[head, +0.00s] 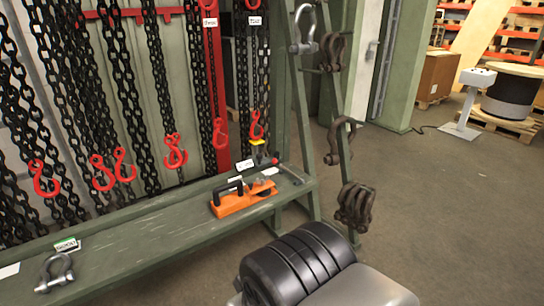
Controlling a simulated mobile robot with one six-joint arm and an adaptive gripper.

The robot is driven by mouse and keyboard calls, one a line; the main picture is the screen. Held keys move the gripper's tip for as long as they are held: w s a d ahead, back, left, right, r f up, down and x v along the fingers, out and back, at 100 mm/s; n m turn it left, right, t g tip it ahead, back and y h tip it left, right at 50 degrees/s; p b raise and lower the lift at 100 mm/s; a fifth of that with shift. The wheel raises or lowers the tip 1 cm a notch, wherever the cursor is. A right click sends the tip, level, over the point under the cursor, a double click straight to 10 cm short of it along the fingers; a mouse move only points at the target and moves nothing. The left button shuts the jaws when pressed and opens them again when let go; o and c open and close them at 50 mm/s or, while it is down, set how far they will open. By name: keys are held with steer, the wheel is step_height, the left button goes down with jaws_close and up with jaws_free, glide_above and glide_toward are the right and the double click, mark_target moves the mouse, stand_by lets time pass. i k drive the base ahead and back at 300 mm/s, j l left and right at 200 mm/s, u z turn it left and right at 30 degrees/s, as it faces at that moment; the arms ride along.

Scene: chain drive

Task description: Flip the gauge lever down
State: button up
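An orange tool (245,199) with a black handle (232,187) lies on the green bench (165,231). Just behind it stands a small black and yellow device (258,152) with a dark bar that has a red end (274,160). I cannot tell for certain which part is the gauge lever, or whether it points up or down. My gripper is not in view.
Black chains with red hooks (174,152) hang behind the bench. A shackle (56,271) lies at its near left end. A green rack (343,130) with several shackles stands right of the bench. The floor (440,210) to the right is clear.

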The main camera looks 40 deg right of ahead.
mark_target(277, 154)
steer(key=i+l, duration=0.2)
steer(key=l, duration=0.25)
steer(key=i+l+u, duration=0.1)
steer(key=l, duration=0.4)
steer(key=i+l, duration=0.2)
steer(key=l, duration=0.25)
steer(key=i+l+u, duration=0.1)
steer(key=l, duration=0.4)
steer(key=i+l, duration=0.25)
steer(key=l, duration=0.25)
steer(key=i+l+u, duration=0.1)
steer(key=l, duration=0.35)
steer(key=i+l, duration=0.15)
steer(key=l, duration=0.35)
steer(key=i+l, duration=0.15)
steer(key=l, duration=0.35)
steer(key=u, duration=0.05)
